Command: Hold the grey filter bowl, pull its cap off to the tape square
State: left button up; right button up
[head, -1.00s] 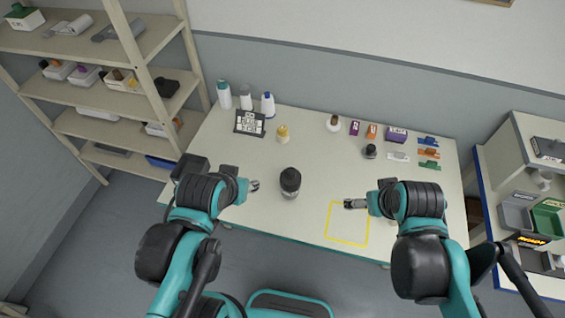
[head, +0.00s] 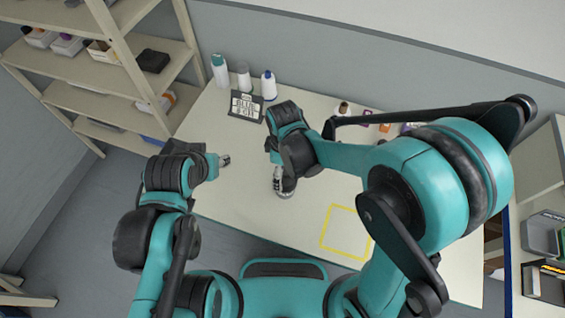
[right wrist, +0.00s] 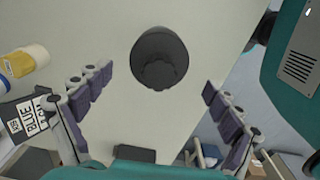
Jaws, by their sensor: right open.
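The filter bowl (head: 288,189) stands on the table, mostly hidden in the head view behind my right gripper (head: 277,180). In the right wrist view its dark grey round cap (right wrist: 160,50) lies ahead, between the spread fingers of my right gripper (right wrist: 157,72). That gripper is open above the bowl, and no finger visibly touches it. My left gripper (head: 225,160) is over the table, left of the bowl and apart from it; its jaws are too small to read. The yellow tape square (head: 325,226) is bare, to the right near the front edge.
A black sign (head: 246,107) stands behind the bowl, with several bottles (head: 268,84) at the back left. My right arm covers much of the table's right side and its small items. A shelf rack (head: 150,85) stands at the left.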

jog(key=f, duration=0.4)
jog(key=shift+w+b, duration=0.2)
jog(key=shift+b, duration=0.2)
jog(key=shift+s+f, duration=0.1)
jog(key=shift+f, duration=0.2)
jog(key=c, duration=1.2)
jog(key=o, duration=1.2)
notch_tip(320, 180, up, 20)
jog(key=shift+r, duration=0.1)
